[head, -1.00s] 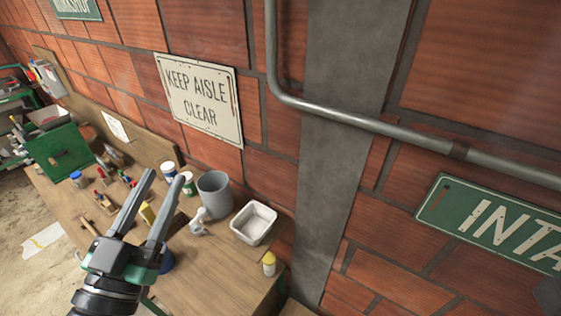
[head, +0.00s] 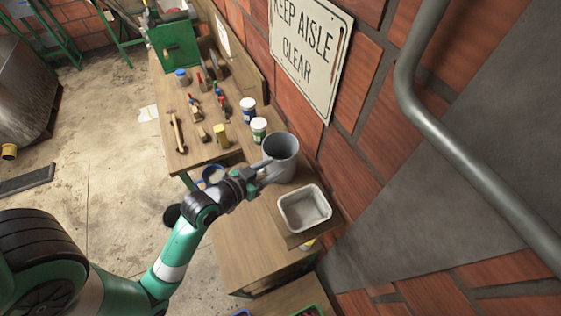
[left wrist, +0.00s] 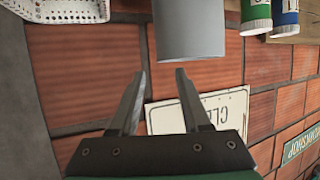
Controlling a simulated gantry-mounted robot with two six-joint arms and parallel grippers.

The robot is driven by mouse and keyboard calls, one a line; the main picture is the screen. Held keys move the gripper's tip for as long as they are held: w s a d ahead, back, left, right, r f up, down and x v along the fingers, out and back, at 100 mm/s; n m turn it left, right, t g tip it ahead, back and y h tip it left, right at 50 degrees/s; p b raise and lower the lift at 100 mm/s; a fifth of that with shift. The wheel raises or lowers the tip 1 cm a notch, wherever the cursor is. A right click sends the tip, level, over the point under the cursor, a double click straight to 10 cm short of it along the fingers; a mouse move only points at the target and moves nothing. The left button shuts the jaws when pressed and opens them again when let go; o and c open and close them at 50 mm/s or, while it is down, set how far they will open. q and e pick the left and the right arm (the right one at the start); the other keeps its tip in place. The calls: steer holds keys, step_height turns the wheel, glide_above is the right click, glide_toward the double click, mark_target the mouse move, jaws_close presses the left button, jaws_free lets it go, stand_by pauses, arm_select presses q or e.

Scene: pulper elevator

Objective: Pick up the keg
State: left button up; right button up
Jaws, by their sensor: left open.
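Nothing in view is plainly marked as a keg. The closest thing is a grey, open-topped cylindrical container (head: 283,150) standing on the wooden workbench (head: 230,240) by the brick wall; I cannot tell if it is the keg. My left gripper (head: 270,170) is just in front of it, overlapping its lower part. In the left wrist view the picture is turned over, and the container (left wrist: 189,28) hangs at the top, beyond the open fingertips (left wrist: 160,74). Nothing is between the fingers. Whether they touch the container is unclear. My right gripper is not in view.
A white tray (head: 304,211) stands right of the container. A hammer (head: 178,135), a yellow block (head: 221,134) and a green box (head: 175,43) are farther along. The brick wall is close on the right.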

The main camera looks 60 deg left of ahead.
mark_target(296, 154)
arm_select(q)
steer(key=x, duration=0.9)
steer(key=shift+w+p, duration=0.15)
steer(key=shift+p, duration=0.15)
steer(key=shift+a, duration=0.1)
jaws_close()
stand_by(0.9)
